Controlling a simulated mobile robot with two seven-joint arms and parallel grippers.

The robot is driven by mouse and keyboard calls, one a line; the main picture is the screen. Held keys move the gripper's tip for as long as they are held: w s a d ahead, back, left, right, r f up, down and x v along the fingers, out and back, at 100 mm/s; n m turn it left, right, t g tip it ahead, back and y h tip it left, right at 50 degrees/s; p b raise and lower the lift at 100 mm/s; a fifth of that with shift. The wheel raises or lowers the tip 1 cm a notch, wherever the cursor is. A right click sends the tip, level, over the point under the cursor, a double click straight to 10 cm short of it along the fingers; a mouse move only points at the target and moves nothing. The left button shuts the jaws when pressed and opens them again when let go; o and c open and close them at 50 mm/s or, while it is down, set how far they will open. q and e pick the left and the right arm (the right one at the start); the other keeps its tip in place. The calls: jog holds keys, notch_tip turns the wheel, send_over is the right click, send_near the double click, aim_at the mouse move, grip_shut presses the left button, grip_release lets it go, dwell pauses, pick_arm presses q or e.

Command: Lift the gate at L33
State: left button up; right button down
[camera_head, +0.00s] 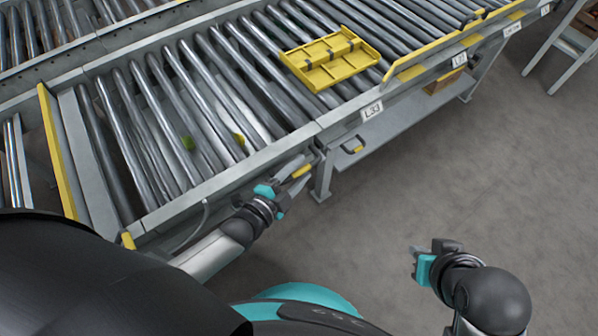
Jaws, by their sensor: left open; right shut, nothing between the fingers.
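The L33 label (371,110) is on the side rail of the roller conveyor. Left of it, a roller section (165,120) lies level with the rest of the line, with a seam in the rail near the label. I cannot tell for sure that this section is the gate. A yellow grip (302,171) sticks out below its front rail. My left gripper (287,183) is open right beside this grip; I cannot tell whether the fingers reach around it. My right gripper (416,263) is shut and empty, over the floor, away from the conveyor.
A yellow slatted panel (330,58) lies on the rollers behind the label. Small green bits (187,142) show among the rollers. A second yellow handle (353,149) is under the rail, near a support leg (321,180). The grey floor (480,190) at the right is clear.

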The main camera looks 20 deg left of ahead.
pick_arm(q)
grip_shut()
dwell(0.4)
dwell(1.1)
